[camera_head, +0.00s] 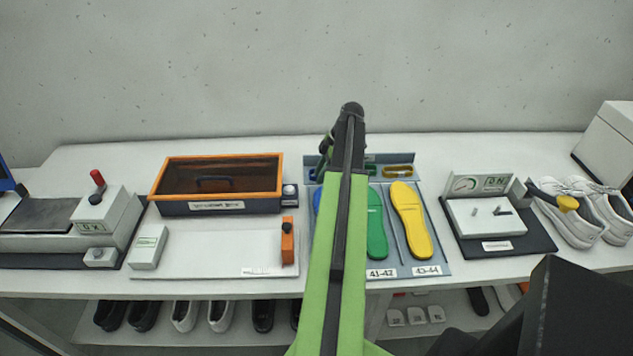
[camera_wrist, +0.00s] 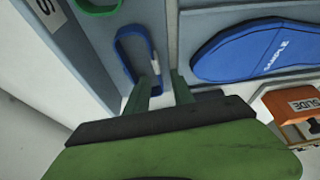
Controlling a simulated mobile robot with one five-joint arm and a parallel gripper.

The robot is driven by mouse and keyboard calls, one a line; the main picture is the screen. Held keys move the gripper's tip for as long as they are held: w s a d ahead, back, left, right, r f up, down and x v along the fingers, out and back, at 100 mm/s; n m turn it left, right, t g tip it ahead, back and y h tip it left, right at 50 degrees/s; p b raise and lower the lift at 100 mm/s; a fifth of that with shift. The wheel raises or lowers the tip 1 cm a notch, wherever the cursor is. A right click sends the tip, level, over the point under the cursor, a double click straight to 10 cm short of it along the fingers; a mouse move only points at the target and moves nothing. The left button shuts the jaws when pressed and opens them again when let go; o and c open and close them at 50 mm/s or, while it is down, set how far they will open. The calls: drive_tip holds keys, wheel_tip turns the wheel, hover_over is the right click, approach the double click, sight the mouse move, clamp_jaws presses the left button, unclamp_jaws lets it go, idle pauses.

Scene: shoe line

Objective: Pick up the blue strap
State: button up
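The blue strap (camera_wrist: 122,54) is a narrow closed loop with a small white label, lying on the grey tray in the wrist view. In the head view a bit of it (camera_head: 314,174) shows at the tray's back left, partly behind my arm. My gripper (camera_wrist: 163,77) is open, its two green fingers apart. The fingertips are at the labelled side of the loop, which runs toward the gap between them. I cannot tell whether they touch it. In the head view my arm hides the fingertips.
A blue insole (camera_wrist: 250,50) marked SAMPLE lies beside the fingers. A green strap (camera_wrist: 98,6) is past the blue one. Green (camera_head: 377,228) and yellow (camera_head: 411,220) insoles lie right of my arm. An orange-rimmed box (camera_head: 167,184) stands left. The orange SLIDE block (camera_wrist: 292,103) is near.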

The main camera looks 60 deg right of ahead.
clamp_jaws()
idle(1.4)
